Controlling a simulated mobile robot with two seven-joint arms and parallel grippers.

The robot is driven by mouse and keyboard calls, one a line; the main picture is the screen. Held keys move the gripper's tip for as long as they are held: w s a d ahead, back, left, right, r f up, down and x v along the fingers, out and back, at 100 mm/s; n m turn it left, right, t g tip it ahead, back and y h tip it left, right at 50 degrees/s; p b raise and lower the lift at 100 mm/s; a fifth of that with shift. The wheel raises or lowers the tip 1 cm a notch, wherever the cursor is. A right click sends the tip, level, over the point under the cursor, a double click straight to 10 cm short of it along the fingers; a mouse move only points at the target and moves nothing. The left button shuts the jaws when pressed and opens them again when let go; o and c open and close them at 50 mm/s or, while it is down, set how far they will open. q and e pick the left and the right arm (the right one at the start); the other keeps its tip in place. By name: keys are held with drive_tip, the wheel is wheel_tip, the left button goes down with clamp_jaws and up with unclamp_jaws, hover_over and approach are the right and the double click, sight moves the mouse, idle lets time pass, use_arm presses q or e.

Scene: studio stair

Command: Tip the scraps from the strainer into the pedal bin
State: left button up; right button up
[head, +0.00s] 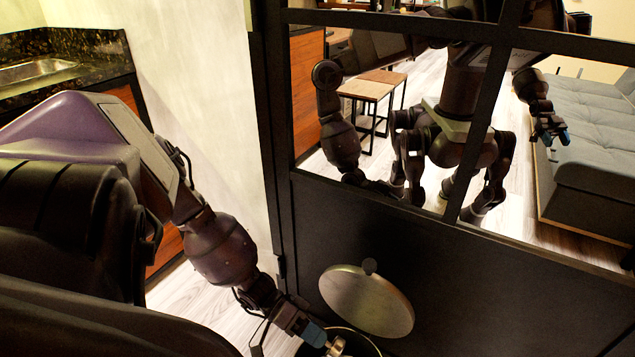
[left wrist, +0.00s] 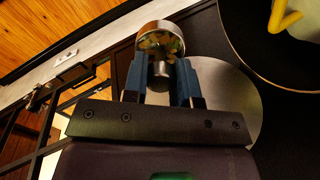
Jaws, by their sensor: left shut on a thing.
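My left gripper (head: 314,334) is low in the head view beside the pedal bin. In the left wrist view its blue fingers (left wrist: 160,70) are shut on the small metal strainer (left wrist: 160,27). Yellow and green scraps (left wrist: 158,46) show inside the strainer. In the head view only a bit of the strainer (head: 337,347) shows past the fingertips. The pedal bin (head: 364,338) is cut off by the bottom edge, its round metal lid (head: 367,302) raised. In the left wrist view the strainer is left of the bin's dark round opening (left wrist: 262,75). My right gripper is not directly in view.
A dark panel (head: 460,270) with framed panes stands close behind the bin. A robot figure, seemingly my reflection, shows in the panes. A yellow piece (left wrist: 286,18) shows within the bin's opening. A counter with a sink (head: 35,70) stands at the far left.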

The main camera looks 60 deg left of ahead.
use_arm(q)
drive_tip(key=shift+s+a+f+t+h, duration=0.1)
drive_tip(key=shift+f+t+h, duration=0.95)
drive_tip(key=shift+f+h, duration=0.55)
drive_tip(key=shift+f+t+h, duration=1.05)
drive_tip(key=shift+f+h, duration=0.15)
drive_tip(key=shift+h, duration=0.7)
